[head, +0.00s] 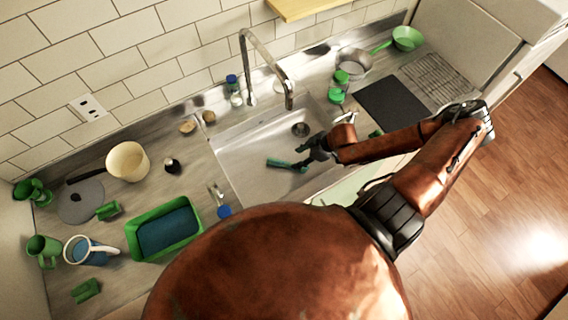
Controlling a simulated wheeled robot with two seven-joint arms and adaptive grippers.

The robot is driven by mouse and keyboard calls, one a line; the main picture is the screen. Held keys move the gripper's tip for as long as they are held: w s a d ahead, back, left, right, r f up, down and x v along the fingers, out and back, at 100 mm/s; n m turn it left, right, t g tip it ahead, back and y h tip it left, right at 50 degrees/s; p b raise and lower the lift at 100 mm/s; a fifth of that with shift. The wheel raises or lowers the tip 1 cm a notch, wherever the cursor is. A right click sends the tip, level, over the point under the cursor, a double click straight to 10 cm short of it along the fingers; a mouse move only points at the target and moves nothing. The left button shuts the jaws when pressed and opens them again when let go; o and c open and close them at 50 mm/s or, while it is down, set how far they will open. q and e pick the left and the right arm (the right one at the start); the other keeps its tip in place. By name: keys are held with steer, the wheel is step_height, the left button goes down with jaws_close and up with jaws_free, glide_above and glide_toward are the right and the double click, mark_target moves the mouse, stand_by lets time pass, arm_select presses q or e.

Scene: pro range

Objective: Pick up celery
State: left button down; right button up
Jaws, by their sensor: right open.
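A slim dark green piece (279,163) lies in the sink basin (250,180), and it may be the celery, though it is too small to be sure. My right gripper (303,157) reaches into the sink from the right. Its jaws are open, close beside the right end of the green piece. I cannot tell whether they touch. Another small green thing (375,133) shows on the counter behind my right forearm, mostly hidden. My left gripper is not in view.
The faucet (270,68) rises behind the sink. A green tub (165,228), a cream pot (127,161) and green mugs (43,250) stand on the left counter. A green-capped jar (338,86), a metal pan (354,62) and a black mat (393,103) are at the right.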

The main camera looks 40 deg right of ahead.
mark_target(289, 163)
steer(key=x, duration=0.2)
steer(key=shift+w+f, duration=0.15)
steer(key=shift+f, duration=0.15)
steer(key=shift+s+x, duration=0.15)
steer(key=shift+x, duration=1.25)
steer(key=shift+s+x, duration=0.1)
steer(key=shift+x, duration=1.3)
steer(key=shift+s+f, duration=0.1)
steer(key=shift+c, duration=0.2)
jaws_close()
step_height(289, 163, up, 10)
